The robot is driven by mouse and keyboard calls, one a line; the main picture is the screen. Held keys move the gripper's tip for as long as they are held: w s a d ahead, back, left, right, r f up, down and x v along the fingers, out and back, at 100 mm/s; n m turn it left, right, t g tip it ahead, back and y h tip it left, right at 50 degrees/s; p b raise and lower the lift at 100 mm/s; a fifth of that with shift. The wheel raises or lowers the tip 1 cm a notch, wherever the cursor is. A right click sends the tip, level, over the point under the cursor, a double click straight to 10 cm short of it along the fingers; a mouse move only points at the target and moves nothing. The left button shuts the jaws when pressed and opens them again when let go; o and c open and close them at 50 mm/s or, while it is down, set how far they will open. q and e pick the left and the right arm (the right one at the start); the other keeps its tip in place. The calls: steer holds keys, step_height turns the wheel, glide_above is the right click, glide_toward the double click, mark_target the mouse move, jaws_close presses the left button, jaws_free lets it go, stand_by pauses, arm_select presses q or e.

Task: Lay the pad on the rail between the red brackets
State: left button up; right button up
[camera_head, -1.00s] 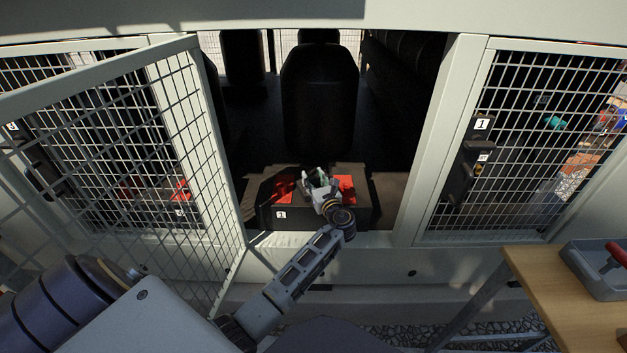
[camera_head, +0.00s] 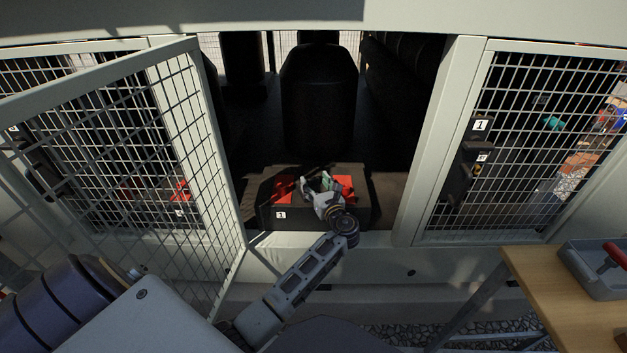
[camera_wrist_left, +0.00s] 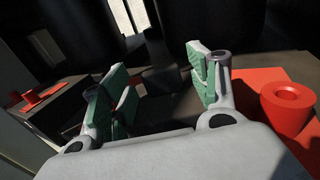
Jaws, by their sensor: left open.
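The rail (camera_head: 358,213) is a dark block with a "1" label, inside the open cage doorway. One red bracket (camera_head: 284,189) stands on its left part, another (camera_head: 346,186) on its right part. My left gripper (camera_head: 316,183) is open over the rail, between the brackets. In the left wrist view its green-padded fingers (camera_wrist_left: 160,85) are apart. The right red bracket (camera_wrist_left: 285,100), with a round boss, is beside the right finger there. A dark flat piece (camera_wrist_left: 162,80) lies beyond and between the fingers; it may be the pad, but shadow makes this unsure. My right gripper is not in view.
An open mesh door (camera_head: 110,120) stands at the left. A mesh panel (camera_head: 540,140) with a black latch closes the right side. A large dark cylinder (camera_head: 320,100) stands behind the rail. A wooden table (camera_head: 560,300) with a grey tray (camera_head: 590,275) is at the lower right.

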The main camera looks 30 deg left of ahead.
arm_select(q)
steer(key=p+v, duration=0.1)
steer(key=v, duration=0.8)
steer(key=shift+s+d+p, duration=0.2)
steer(key=shift+d+p, duration=0.05)
steer(key=shift+p, duration=0.05)
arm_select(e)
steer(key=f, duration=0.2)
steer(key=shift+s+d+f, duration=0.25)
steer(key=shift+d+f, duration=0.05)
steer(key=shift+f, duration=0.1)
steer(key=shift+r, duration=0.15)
